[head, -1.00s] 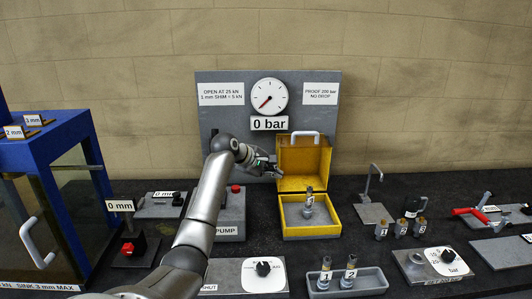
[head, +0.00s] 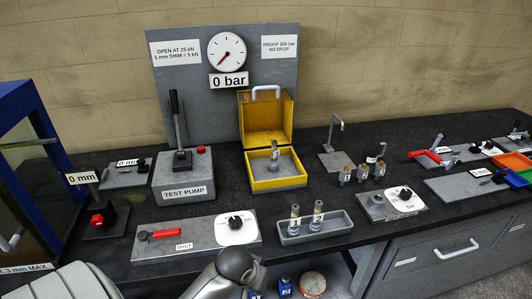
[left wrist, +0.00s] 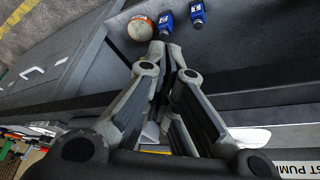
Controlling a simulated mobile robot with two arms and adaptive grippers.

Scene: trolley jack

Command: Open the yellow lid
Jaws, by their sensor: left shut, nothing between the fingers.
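The yellow lid (head: 265,122) stands upright and open at the back of the yellow box (head: 278,185), with its white handle (head: 266,91) on top. A small metal cartridge (head: 275,155) stands inside the box. My left gripper (left wrist: 161,62) shows in the left wrist view, its fingers together with nothing between them. It is well away from the lid, low by the bench front. In the head view only my left arm's links show at the bottom edge; its fingers are hidden there. My right gripper is in neither view.
The test pump (head: 184,172) stands left of the box. A tray (head: 313,227) with two cartridges and a valve plate (head: 197,237) with a red lever lie in front. Below, blue bottles (left wrist: 166,22) and an orange round tin (left wrist: 140,28) sit on a shelf.

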